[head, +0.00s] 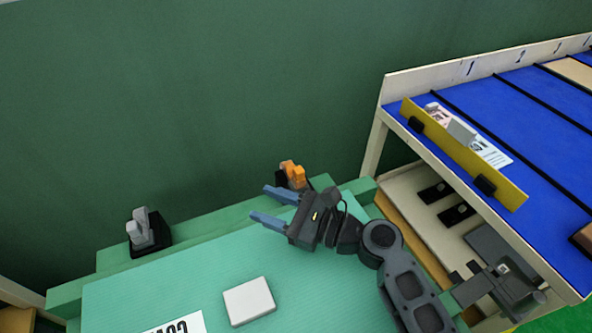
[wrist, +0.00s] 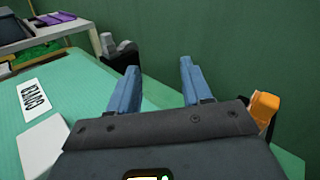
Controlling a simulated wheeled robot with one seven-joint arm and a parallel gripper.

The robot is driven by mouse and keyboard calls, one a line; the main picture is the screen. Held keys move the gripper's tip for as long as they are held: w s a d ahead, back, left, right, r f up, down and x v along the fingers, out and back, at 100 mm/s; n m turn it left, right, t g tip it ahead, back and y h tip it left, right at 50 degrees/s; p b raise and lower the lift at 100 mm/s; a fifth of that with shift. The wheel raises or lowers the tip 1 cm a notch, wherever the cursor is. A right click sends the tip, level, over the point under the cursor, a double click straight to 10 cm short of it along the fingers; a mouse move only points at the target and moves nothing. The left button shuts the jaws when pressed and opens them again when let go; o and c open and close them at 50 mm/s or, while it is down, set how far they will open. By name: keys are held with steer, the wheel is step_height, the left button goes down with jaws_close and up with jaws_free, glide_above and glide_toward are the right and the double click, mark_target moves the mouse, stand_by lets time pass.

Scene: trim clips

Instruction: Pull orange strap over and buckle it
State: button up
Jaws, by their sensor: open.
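An orange piece (head: 292,172), which looks like the orange strap's end or clip, sits on a dark mount at the table's back edge, just behind my gripper. It also shows in the wrist view (wrist: 264,106), at the right beside the gripper body. My gripper (head: 276,205) is open and empty, with its two blue fingers pointing left over the back of the table. The fingers (wrist: 158,85) are apart in the wrist view. A grey clip on a black base (head: 149,232) stands at the table's back left and may be the buckle. No strap is seen stretched across the table.
A green table (head: 190,283) holds a white block (head: 249,301) and a white label (head: 178,326) with black letters. A blue shelf with a yellow front strip (head: 465,158) stands at the right. A green wall rises behind.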

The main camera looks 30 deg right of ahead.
mark_target(296, 168)
steer(key=d+m+t+h, duration=0.1)
steer(key=m+h, duration=0.1)
steer(key=w+d+m+t+h, duration=0.1)
steer(key=d+m+t+h, duration=0.1)
steer(key=w+d+f+m+t+h, duration=0.1)
steer(key=d+m+h, duration=0.1)
steer(key=shift+d+h+b, duration=0.1)
steer(key=shift+h+b, duration=0.2)
steer(key=d+f+m+h, duration=0.1)
steer(key=d+m+h+b, duration=0.1)
steer(key=d+h, duration=0.1)
steer(key=d+f+m+h, duration=0.1)
steer(key=m+h, duration=0.1)
steer(key=shift+w+d+f+t, duration=0.1)
steer(key=shift+d+f+t, duration=0.15)
steer(key=shift+f+t, duration=0.1)
steer(key=shift+w+d, duration=0.15)
steer(key=shift+w, duration=3.65)
steer(key=shift+c, duration=0.5)
jaws_close()
